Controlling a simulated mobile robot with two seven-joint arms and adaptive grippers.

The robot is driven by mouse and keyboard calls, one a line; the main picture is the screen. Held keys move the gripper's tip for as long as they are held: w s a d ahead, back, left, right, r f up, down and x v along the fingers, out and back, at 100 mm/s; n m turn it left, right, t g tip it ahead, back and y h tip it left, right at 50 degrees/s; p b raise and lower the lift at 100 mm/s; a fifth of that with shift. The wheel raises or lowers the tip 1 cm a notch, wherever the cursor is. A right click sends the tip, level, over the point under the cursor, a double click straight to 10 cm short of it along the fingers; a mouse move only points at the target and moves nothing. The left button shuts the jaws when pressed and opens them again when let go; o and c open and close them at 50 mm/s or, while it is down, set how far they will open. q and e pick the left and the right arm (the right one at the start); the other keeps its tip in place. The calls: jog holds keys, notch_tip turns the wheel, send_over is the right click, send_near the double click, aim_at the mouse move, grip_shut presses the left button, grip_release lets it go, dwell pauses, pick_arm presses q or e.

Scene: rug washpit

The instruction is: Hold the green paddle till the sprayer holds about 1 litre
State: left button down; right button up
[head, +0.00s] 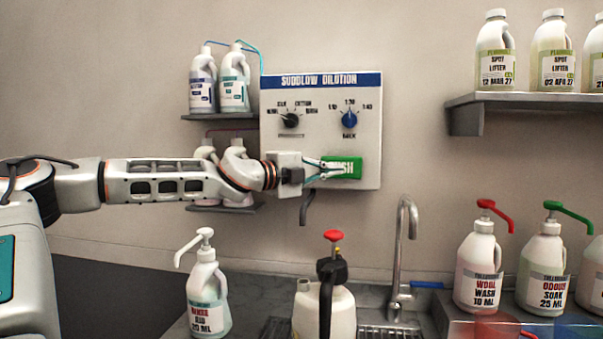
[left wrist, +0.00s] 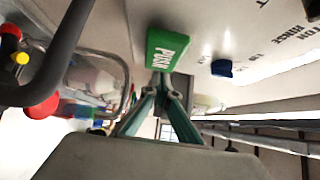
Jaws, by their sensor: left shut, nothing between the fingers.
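The green paddle (head: 348,167), marked PUSH, sits on the front of the white dilution panel (head: 320,98). My left gripper (head: 333,169) is shut, with its fingertips at the paddle's left part. In the left wrist view, the closed fingertips (left wrist: 163,80) meet the lower edge of the paddle (left wrist: 166,50); I cannot tell how firmly they press. The sprayer (head: 341,308), a cream bottle with a black top and red knob, stands below the panel, with a dark bent spout (head: 307,205) above it. Its liquid level cannot be made out. My right gripper is not in view.
A steel tap (head: 403,240) stands right of the sprayer. A white pump bottle (head: 207,302) stands to its left. Two red- and green-topped bottles (head: 478,268) (head: 543,270) stand at right. Bottles fill a shelf (head: 540,100) above. Feed bottles (head: 202,82) sit left of the panel.

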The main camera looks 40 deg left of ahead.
pick_arm(q)
jog(key=v, duration=1)
dwell(0.3)
jog(key=shift+d, duration=0.15)
dwell(0.6)
